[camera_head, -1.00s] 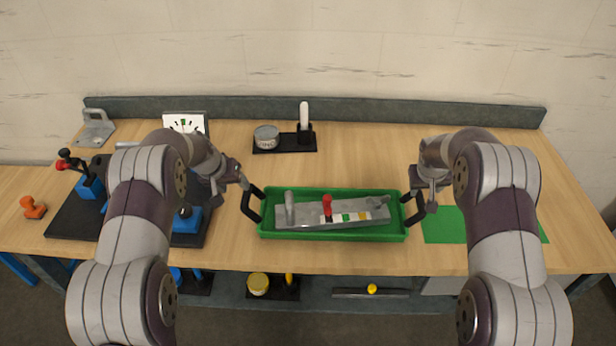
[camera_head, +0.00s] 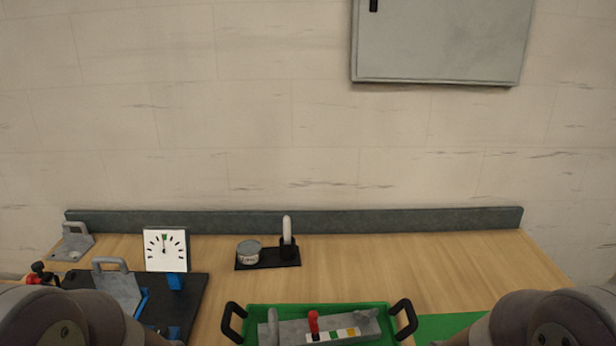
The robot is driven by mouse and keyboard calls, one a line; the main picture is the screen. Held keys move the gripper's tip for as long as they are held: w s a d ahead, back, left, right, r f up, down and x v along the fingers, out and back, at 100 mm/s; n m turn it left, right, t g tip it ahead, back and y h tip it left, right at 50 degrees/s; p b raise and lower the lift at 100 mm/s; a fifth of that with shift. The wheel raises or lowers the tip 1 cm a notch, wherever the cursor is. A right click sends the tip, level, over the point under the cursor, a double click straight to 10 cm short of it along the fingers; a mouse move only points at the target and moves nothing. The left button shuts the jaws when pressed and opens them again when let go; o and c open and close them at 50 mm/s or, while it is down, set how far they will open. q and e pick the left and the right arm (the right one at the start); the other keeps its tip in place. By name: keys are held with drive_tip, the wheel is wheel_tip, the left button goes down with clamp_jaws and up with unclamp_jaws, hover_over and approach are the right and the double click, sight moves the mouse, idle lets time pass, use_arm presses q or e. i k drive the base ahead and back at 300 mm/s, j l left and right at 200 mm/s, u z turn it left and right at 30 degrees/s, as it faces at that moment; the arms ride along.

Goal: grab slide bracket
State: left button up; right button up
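Two grey brackets with loop handles show at the left, and I cannot tell which one is the slide bracket. One bracket (camera_head: 73,243) stands on the wooden bench at the far left, near the back ledge. The other bracket (camera_head: 120,288) stands upright on a black fixture plate (camera_head: 188,299), beside blue parts. Both of my grippers are below the picture. Only rounded parts of my arms show in the bottom left and bottom right corners. What my grippers do is hidden.
A green tray (camera_head: 251,312) with black handles holds a grey part with a red knob. A dial gauge (camera_head: 165,249) stands behind the fixture. A black holder (camera_head: 270,262) carries a tin and a white-handled tool. The bench (camera_head: 440,262) is clear at the back right.

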sight(338, 330)
drive_tip(key=i+j, duration=0.95)
drive_tip(key=z, duration=0.45)
drive_tip(key=i+j+z, duration=0.1)
drive_tip(key=z, duration=0.8)
drive_tip(key=j+z, duration=0.1)
drive_tip(key=z, duration=0.3)
drive_tip(key=j+z, duration=0.1)
drive_tip(key=z, duration=0.35)
